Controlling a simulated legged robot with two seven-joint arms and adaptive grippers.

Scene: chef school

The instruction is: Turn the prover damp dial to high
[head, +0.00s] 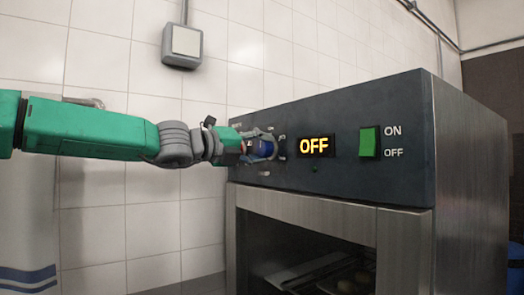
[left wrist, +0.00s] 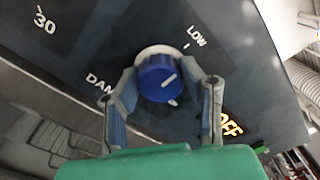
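The prover damp dial (left wrist: 158,82) is a blue round knob with a white pointer line, on the dark control panel (head: 345,170). In the left wrist view the pointer slants up and right, roughly towards the word LOW (left wrist: 197,35). The damp label (left wrist: 100,83) is partly hidden by a finger. My left gripper (left wrist: 157,85) has one finger on each side of the dial, very close to it; I cannot tell whether they press on it. In the head view my left gripper (head: 262,147) is at the panel's left part and hides much of the dial. My right gripper is not in view.
An orange OFF display (head: 315,146) and a green ON/OFF switch (head: 369,142) are right of the dial. Below is the prover's glass door with trays (head: 310,270) inside. A grey wall box (head: 183,43) hangs on the white tiles.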

